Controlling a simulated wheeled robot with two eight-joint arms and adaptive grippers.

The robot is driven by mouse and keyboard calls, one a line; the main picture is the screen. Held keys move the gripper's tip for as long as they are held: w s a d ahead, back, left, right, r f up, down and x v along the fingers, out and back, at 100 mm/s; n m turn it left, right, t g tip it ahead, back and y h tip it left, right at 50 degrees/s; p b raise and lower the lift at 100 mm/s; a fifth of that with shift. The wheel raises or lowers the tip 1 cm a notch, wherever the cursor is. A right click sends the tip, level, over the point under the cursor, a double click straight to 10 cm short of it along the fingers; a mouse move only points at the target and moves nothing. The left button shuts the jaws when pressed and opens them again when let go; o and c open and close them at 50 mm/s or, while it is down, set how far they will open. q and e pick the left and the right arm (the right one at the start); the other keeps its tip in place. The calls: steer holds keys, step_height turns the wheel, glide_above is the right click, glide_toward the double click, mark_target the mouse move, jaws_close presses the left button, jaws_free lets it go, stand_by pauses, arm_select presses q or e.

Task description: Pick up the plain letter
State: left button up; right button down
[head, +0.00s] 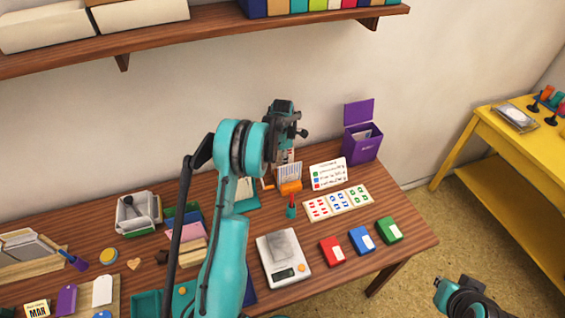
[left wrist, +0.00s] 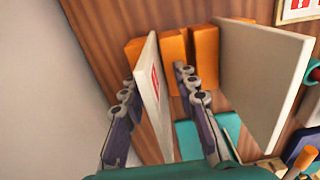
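Two letters stand upright in an orange holder (head: 291,188), whose slots also show in the left wrist view (left wrist: 174,48). One pale letter (left wrist: 152,95) bears a red mark on its visible face. The other letter (left wrist: 265,75) shows a plain greyish face to the right; in the head view a letter with lines (head: 289,173) is in front. My left gripper (left wrist: 160,88) is open, its fingers on either side of the red-marked letter, with a gap on the right finger's side. In the head view its fingers are mostly hidden. My right gripper (head: 458,294) is at the lower right, away from the table.
A purple box (head: 362,143) with a raised lid stands behind right. A wall shelf (head: 220,28) is above.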

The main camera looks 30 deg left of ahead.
arm_select(q)
steer(key=shift+c, duration=0.3)
jaws_close()
steer(key=shift+r, duration=0.15)
